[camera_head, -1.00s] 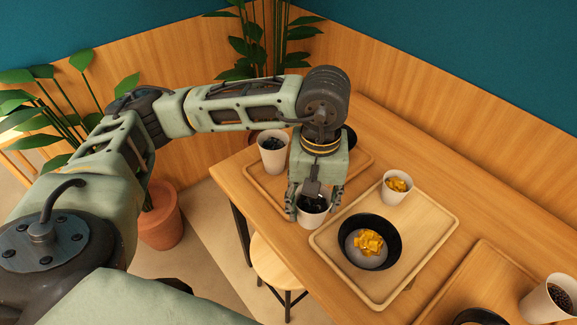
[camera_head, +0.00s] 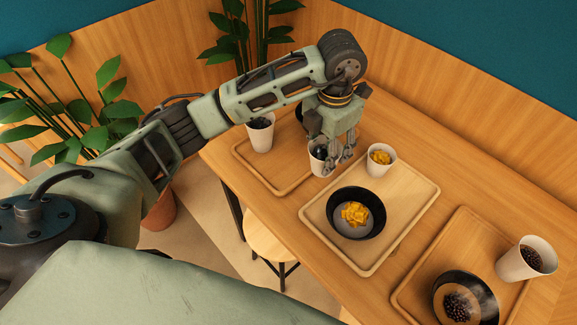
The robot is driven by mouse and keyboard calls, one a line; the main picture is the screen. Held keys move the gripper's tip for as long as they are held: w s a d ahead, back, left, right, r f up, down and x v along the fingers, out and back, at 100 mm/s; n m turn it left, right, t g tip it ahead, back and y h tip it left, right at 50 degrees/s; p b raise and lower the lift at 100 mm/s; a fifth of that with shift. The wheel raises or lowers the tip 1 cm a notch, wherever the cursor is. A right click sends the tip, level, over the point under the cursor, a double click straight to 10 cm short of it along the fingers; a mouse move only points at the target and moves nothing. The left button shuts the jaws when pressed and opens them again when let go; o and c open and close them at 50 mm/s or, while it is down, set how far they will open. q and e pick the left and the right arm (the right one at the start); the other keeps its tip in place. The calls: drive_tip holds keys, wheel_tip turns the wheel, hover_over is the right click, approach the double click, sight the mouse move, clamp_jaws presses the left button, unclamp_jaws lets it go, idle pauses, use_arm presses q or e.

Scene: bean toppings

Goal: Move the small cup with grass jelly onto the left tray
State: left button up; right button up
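The small white cup with dark grass jelly (camera_head: 317,160) stands upright near the right edge of the left tray (camera_head: 268,183). I cannot tell whether its base is on the tray, on the table or just above. My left gripper (camera_head: 338,162) points down at the cup's right side, and its fingers overlap the cup's right edge. I cannot tell whether the fingers hold the cup or are only beside it. My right gripper is not in view.
A white cup with dark content (camera_head: 260,135) stands on the left tray, with a dark bowl partly hidden behind my gripper. The middle tray (camera_head: 408,222) holds a black bowl (camera_head: 343,232) and a cup with yellow topping (camera_head: 381,166). The right tray (camera_head: 408,295) has a bowl and a cup.

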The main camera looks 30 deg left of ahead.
use_arm(q)
drive_tip(key=shift+w+n, duration=0.1)
drive_tip(key=shift+n, duration=0.2)
drive_tip(key=w+a+f+p, duration=0.1)
drive_tip(key=a+f, duration=0.2)
drive_tip(key=w+a+f+p, duration=0.1)
drive_tip(key=a+f, duration=0.3)
drive_tip(key=w+a+f+p, duration=0.1)
drive_tip(key=a+f, duration=0.2)
drive_tip(key=a, duration=0.1)
drive_tip(key=shift+a+f, duration=0.1)
drive_tip(key=shift+f, duration=0.05)
drive_tip(key=shift+f+p, duration=0.3)
drive_tip(key=shift+f, duration=0.05)
drive_tip(key=shift+f, duration=0.1)
